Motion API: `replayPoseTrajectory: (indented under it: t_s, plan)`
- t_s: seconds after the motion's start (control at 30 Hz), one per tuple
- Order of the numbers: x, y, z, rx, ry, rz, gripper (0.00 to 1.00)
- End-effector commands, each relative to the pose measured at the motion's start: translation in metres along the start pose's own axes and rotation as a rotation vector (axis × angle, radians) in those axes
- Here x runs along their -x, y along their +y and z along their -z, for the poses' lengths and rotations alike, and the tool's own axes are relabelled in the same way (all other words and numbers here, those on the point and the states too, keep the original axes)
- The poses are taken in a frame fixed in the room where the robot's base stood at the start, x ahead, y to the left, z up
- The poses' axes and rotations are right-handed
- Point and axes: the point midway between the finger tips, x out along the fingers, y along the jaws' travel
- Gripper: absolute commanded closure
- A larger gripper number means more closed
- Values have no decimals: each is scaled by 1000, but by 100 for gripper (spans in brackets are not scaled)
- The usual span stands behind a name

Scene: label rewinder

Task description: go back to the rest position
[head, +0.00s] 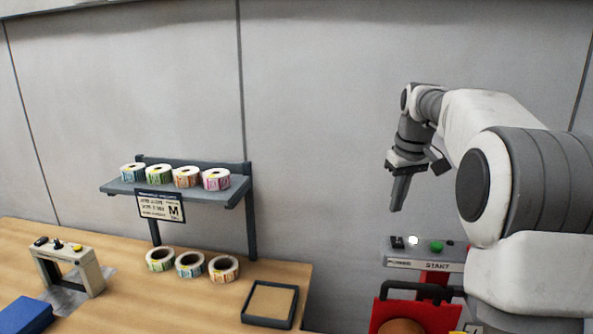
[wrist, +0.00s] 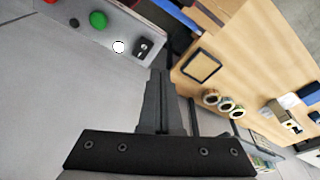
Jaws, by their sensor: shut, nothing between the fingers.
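My gripper (head: 398,194) is raised in the air at the right of the head view, its fingers pointing down and closed with nothing between them. The panel has a green button (head: 437,246), a lit white lamp (head: 413,240) and a dark switch (head: 397,242). In the wrist view the closed fingers (wrist: 157,95) point toward the panel, whose green button (wrist: 98,20) and white lamp (wrist: 118,47) show at the top left.
A wooden table (head: 130,290) holds several label rolls, a dark tray (head: 270,304), a small grey device (head: 68,268) and a blue object (head: 24,315). A shelf (head: 180,188) carries more rolls. A red machine part (head: 415,315) stands below the panel. Air around my gripper is clear.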

Motion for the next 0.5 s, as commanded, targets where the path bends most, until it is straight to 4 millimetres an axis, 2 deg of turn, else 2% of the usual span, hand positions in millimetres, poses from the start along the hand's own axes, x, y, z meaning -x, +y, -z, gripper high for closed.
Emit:
replayPoseTrajectory:
  t_s: [0.2,0.5]
  plan:
    - [22,-39,-42,-40,43,-30,100]
    - [33,-88,-109,-102,109,-58,100]
